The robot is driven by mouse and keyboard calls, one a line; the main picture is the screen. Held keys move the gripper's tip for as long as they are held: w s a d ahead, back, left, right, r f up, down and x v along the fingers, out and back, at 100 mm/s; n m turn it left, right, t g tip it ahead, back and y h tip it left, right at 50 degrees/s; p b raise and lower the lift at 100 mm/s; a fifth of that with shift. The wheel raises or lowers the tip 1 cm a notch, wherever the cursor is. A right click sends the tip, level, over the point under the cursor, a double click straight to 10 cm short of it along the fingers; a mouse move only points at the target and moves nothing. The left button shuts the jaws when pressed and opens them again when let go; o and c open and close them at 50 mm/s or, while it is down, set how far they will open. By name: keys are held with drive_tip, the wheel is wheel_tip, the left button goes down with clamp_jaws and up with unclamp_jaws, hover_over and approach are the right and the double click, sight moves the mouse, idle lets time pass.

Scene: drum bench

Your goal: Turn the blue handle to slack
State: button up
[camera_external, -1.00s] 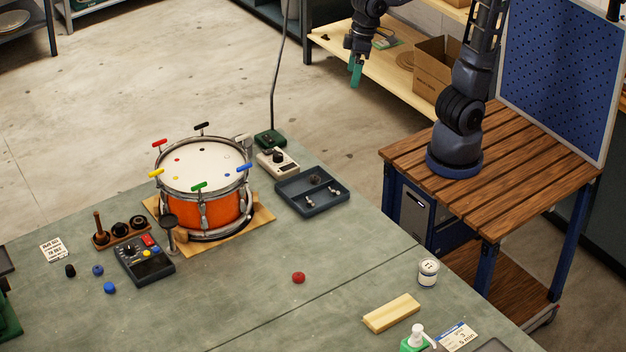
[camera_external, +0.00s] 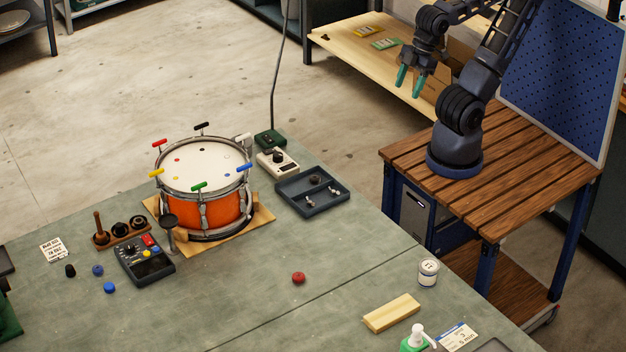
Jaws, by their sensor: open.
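The blue handle (camera_external: 245,168) is a short T-bar on the right side of the drum's rim. The drum (camera_external: 222,212) has an orange shell and a white head with small coloured dots. Other handles on the rim are green (camera_external: 199,187), yellow (camera_external: 156,173), red (camera_external: 159,143), black (camera_external: 202,125) and white (camera_external: 243,138). My gripper (camera_external: 409,92) has green fingers that are apart and empty. It hangs pointing down in the air, up and to the right of the drum, well clear of the blue handle.
A dark tray (camera_external: 312,206) with small parts and a cream box with a knob (camera_external: 277,163) stand right of the drum. A black control box (camera_external: 145,262) sits in front left. A red cap (camera_external: 298,278) and a wooden block (camera_external: 391,313) lie on the bench, with bare room between.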

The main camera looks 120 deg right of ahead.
drive_tip(key=shift+w+r+m, duration=0.2)
drive_tip(key=shift+w+m, duration=0.1)
drive_tip(key=shift+w, duration=0.05)
drive_tip(key=c, duration=0.3)
drive_tip(key=w+r+m, duration=0.1)
drive_tip(key=w+m, duration=0.2)
drive_tip(key=w, duration=0.1)
drive_tip(key=w+d+r+m, duration=0.1)
drive_tip(key=w+r+m, duration=0.1)
drive_tip(key=w+m, duration=0.1)
drive_tip(key=w+d+r+m+g, duration=0.1)
drive_tip(key=w+m, duration=0.1)
drive_tip(key=w, duration=0.2)
drive_tip(key=shift+w+d+r+m+y, duration=0.2)
drive_tip(key=shift+w+m+y, duration=0.1)
drive_tip(key=shift+m+y, duration=0.1)
drive_tip(key=shift+c, duration=0.7)
drive_tip(key=m+g, duration=0.4)
drive_tip(key=m, duration=2.3)
hover_over(244, 165)
drive_tip(key=shift+h, duration=0.4)
wheel_tip(244, 165, down, 11)
drive_tip(key=shift+a+f, duration=0.1)
wheel_tip(244, 165, down, 10)
clamp_jaws()
